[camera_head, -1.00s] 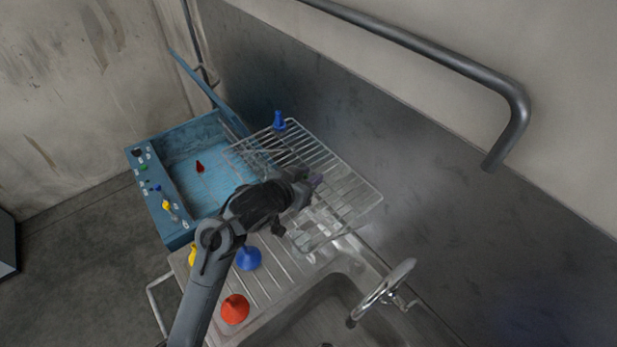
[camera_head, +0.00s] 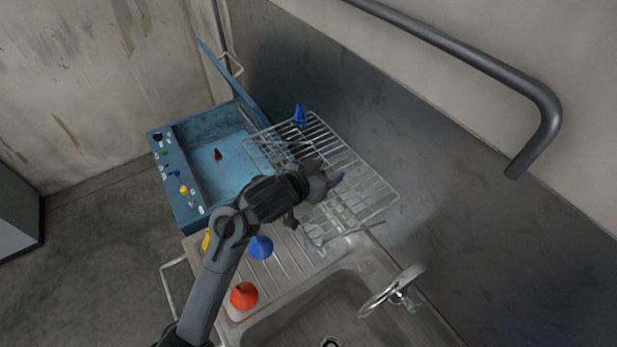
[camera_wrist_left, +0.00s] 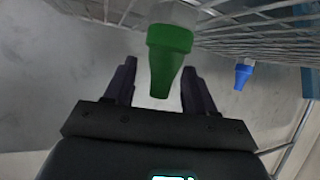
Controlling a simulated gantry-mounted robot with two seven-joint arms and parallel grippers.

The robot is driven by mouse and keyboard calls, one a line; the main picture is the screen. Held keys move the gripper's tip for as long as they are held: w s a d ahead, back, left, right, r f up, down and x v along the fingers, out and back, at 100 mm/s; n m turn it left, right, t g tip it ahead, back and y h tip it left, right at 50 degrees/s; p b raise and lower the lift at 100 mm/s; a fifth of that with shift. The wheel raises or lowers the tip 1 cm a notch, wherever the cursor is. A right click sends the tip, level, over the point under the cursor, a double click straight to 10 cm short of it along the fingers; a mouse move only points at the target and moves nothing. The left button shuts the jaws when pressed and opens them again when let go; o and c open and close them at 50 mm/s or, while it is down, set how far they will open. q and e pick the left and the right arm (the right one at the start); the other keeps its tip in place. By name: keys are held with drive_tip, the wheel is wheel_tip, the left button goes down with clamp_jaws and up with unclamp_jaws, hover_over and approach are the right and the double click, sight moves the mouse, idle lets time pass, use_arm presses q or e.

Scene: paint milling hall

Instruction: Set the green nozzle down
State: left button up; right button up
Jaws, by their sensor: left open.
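The green nozzle (camera_wrist_left: 168,55) shows in the left wrist view between my left gripper's (camera_wrist_left: 162,78) two fingers, with gaps on both sides. Its narrow end points toward the gripper and its wide end meets a pale, clear-looking part at the wire rack. In the head view only a speck of green shows beside my left gripper (camera_head: 328,178), which is over the wire rack (camera_head: 372,205). The left gripper is open. Whether the nozzle's base touches the rack wires is hard to tell. My right gripper is in neither view.
A blue nozzle (camera_head: 300,115) stands at the rack's far end. A blue case (camera_head: 180,185) holding small coloured pieces lies to the left.

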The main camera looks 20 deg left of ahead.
use_arm(q)
drive_tip(key=p+v, duration=0.5)
drive_tip(key=v, duration=0.5)
drive_tip(key=s+a+f+g+y, duration=0.1)
drive_tip(key=s+f+g, duration=0.3)
drive_tip(key=s+f, duration=0.5)
drive_tip(key=s+a+f+g+y, duration=0.1)
drive_tip(key=s+f+g, duration=0.3)
drive_tip(key=s+f, duration=0.5)
drive_tip(key=s, duration=0.5)
drive_tip(key=shift+s+a+n+g+y, duration=0.2)
drive_tip(key=shift+a+n+g+y, duration=0.1)
drive_tip(key=shift+a+g+y, duration=0.1)
drive_tip(key=shift+f, duration=0.1)
wheel_tip(320, 180, up, 3)
drive_tip(key=p, duration=0.3)
